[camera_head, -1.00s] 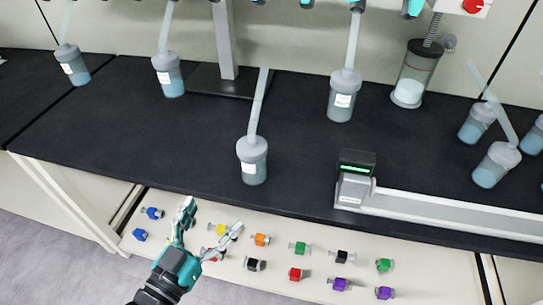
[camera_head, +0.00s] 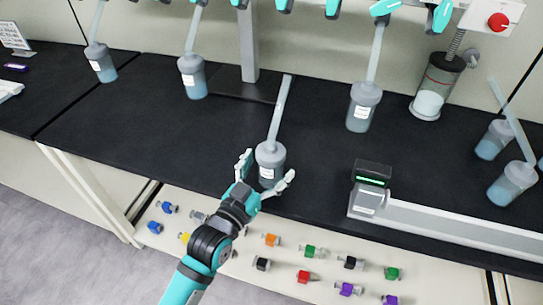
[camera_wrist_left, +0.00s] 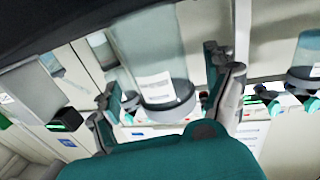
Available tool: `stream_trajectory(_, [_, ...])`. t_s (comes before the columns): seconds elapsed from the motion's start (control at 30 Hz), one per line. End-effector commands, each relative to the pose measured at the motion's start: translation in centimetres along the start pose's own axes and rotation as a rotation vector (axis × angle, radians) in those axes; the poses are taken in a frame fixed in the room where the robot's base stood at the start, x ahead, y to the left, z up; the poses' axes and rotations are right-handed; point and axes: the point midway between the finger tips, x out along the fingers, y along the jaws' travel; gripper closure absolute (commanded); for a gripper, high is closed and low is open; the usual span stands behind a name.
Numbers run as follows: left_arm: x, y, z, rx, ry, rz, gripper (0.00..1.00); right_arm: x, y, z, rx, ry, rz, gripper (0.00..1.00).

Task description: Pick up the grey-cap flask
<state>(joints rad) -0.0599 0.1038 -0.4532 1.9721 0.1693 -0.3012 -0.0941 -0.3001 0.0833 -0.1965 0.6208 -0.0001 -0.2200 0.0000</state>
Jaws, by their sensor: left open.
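A flask with a grey cap (camera_head: 270,151), blue liquid and a white label stands upright near the front edge of the black bench, a long translucent tube rising from its cap. My left gripper (camera_head: 268,167) is open at this flask, one finger to its left and one to its right. In the left wrist view the flask (camera_wrist_left: 152,62) appears upside down between the open fingers (camera_wrist_left: 170,92). I cannot tell whether either finger touches it. My right gripper is not in view.
Similar flasks stand at the back left (camera_head: 192,78), back centre (camera_head: 363,108) and right (camera_head: 512,183). A grey device with a green display (camera_head: 372,180) is to the right. Several coloured valves (camera_head: 313,252) line the panel below. The bench (camera_head: 130,130) is clear left of the flask.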

Motion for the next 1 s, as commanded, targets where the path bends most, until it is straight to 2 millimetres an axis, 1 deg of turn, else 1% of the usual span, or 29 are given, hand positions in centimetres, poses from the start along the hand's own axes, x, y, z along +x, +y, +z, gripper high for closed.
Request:
stream_trajectory(0.03, [0.8, -0.1, 0.0, 0.001, 0.0, 0.0, 0.14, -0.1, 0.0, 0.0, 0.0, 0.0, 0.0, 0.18])
stream_trajectory(0.13, [1.6, -0.1, 0.0, 0.001, -0.001, 0.0, 0.14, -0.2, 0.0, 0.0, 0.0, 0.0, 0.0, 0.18])
stream_trajectory(0.37, [1.8, -0.1, 0.1, 0.001, -0.001, 0.0, 0.14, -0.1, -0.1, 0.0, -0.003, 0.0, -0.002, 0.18])
stream_trajectory(0.4, [1.8, -0.1, 0.1, 0.001, -0.001, 0.0, 0.16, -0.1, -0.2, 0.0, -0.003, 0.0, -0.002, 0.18])
stream_trajectory(1.0, [1.8, -0.1, 0.1, 0.001, -0.001, -0.001, 0.94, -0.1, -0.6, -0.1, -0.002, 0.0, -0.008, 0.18])
